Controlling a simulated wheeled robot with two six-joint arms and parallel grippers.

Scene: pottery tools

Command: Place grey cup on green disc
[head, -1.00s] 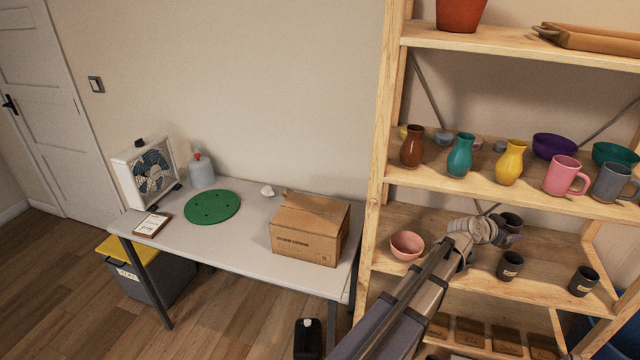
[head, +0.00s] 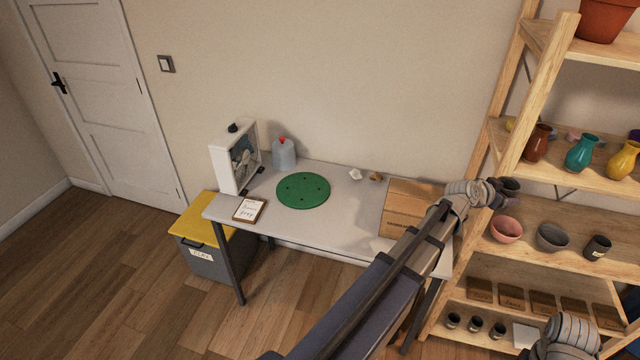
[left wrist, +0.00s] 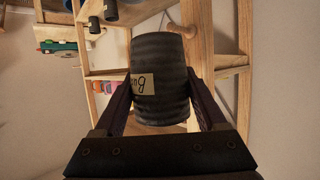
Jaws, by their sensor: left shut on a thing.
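The grey cup (left wrist: 160,75), dark and ribbed with a tan label, is held between the fingers of my left gripper (left wrist: 160,105) in the left wrist view. In the head view my left gripper (head: 491,193) is in front of the shelf's left post, with the cup (head: 510,186) at its tip. The green disc (head: 303,190) lies flat on the grey table (head: 345,215), bare apart from small dark spots, well to the left of the gripper. Part of my right arm shows at the bottom right; its fingers cannot be made out.
A cardboard box (head: 402,208) stands on the table's right end, partly behind my left arm. A fan (head: 234,160), a jug (head: 284,153) and a framed card (head: 249,210) are near the disc. The wooden shelf (head: 550,100) holds vases, bowls and another dark cup (head: 597,247).

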